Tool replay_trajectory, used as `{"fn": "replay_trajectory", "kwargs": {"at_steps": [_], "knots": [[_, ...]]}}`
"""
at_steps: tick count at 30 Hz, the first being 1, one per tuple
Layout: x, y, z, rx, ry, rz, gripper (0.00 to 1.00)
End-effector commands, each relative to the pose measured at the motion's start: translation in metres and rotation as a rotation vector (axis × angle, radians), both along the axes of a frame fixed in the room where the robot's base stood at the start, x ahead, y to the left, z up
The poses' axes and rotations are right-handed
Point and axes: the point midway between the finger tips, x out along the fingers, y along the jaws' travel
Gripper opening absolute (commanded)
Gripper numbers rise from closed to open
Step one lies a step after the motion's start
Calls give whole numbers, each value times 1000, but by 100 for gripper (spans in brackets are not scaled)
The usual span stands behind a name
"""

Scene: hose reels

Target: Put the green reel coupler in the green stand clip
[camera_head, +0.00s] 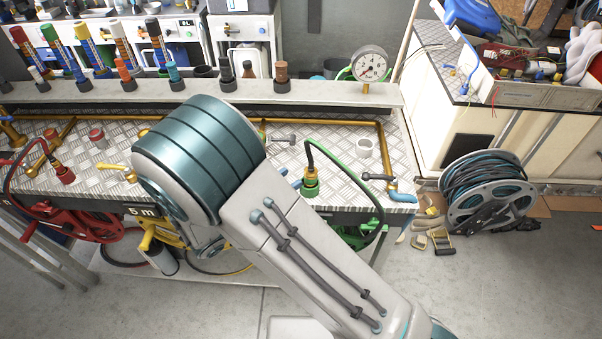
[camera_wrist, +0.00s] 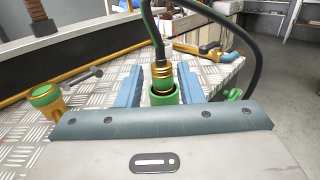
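The green reel coupler (camera_head: 310,175), a brass and green fitting, stands upright at the bench's front edge with a black hose rising from its top. In the wrist view the coupler (camera_wrist: 162,74) is between my fingers, its lower end in or just above a green ring-shaped holder (camera_wrist: 164,98), which appears to be the green stand clip. I cannot tell how deep it sits. My gripper (camera_wrist: 160,91) is open, with one blue finger on each side and visible gaps to the coupler. In the head view my arm hides most of the gripper.
A green-topped brass outlet (camera_wrist: 46,97) with a grey lever is left of my fingers. The hose loops right, near a blue-ended tap (camera_head: 400,194), towards a green reel (camera_head: 355,236) below the bench. A pressure gauge (camera_head: 370,66) stands behind. A white cup (camera_head: 363,148) is on the bench.

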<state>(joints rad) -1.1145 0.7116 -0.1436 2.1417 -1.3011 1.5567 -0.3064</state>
Motion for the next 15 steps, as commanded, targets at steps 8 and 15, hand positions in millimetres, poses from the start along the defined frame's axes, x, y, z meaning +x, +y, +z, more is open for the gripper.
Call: {"fn": "replay_trajectory", "kwargs": {"at_steps": [8, 15], "knots": [[-24, 26, -1, 1, 1, 0, 34], [-26, 25, 2, 9, 2, -12, 34]]}}
